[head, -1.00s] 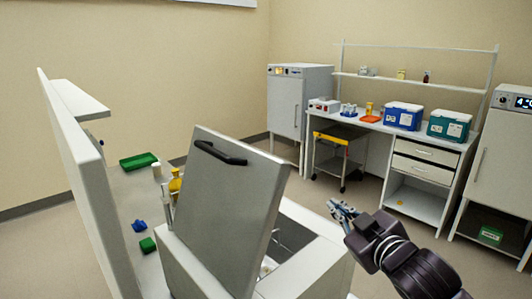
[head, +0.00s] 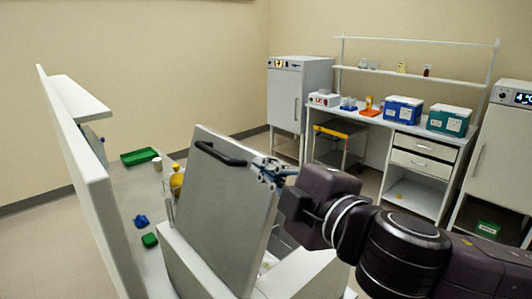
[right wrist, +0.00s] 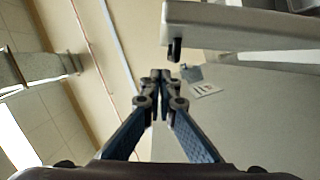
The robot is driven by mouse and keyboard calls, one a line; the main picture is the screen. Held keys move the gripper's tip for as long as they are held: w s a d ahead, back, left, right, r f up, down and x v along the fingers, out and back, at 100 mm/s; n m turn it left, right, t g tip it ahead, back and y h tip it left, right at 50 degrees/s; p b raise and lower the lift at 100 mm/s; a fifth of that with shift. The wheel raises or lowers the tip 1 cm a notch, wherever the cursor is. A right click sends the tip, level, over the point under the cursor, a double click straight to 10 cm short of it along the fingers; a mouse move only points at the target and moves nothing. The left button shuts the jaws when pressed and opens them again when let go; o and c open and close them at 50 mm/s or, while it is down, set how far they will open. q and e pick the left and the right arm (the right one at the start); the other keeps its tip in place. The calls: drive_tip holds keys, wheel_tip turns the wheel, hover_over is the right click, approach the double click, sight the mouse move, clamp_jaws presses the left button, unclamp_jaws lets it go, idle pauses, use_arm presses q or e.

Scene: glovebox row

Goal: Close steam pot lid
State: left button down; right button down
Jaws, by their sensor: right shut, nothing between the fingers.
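The steam pot's grey lid (head: 222,215) stands raised and open, tilted upright, with a black handle (head: 220,153) near its top edge. The white pot body (head: 305,272) is below it, its opening partly showing to the right of the lid. My right gripper (head: 262,170) is shut and empty, close to the lid's upper right edge; whether it touches cannot be told. In the right wrist view the shut fingertips (right wrist: 160,75) are near a pale slab edge with a small dark piece under it. My left gripper is not in view.
A bench (head: 118,195) at left holds a green tray (head: 139,157), a yellow bottle (head: 176,183) and small blue and green items. A tall white panel (head: 85,185) stands at far left. A desk with blue and teal boxes (head: 403,111) is at the back right.

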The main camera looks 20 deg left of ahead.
sight(264, 186)
drive_tip(key=w+a+p, duration=0.1)
drive_tip(key=w, duration=0.1)
drive_tip(key=w+a+f+p, duration=0.1)
drive_tip(key=w, duration=0.1)
drive_tip(key=w+a+p, duration=0.1)
drive_tip(key=w, duration=0.1)
drive_tip(key=shift+a+f+p, duration=0.1)
drive_tip(key=shift+f+p, duration=0.15)
drive_tip(key=shift+p, duration=0.05)
drive_tip(key=shift+w+d+f, duration=0.2)
drive_tip(key=shift+w+d, duration=0.05)
drive_tip(key=shift+d, duration=0.05)
drive_tip(key=shift+a, duration=0.1)
drive_tip(key=shift+a, duration=0.1)
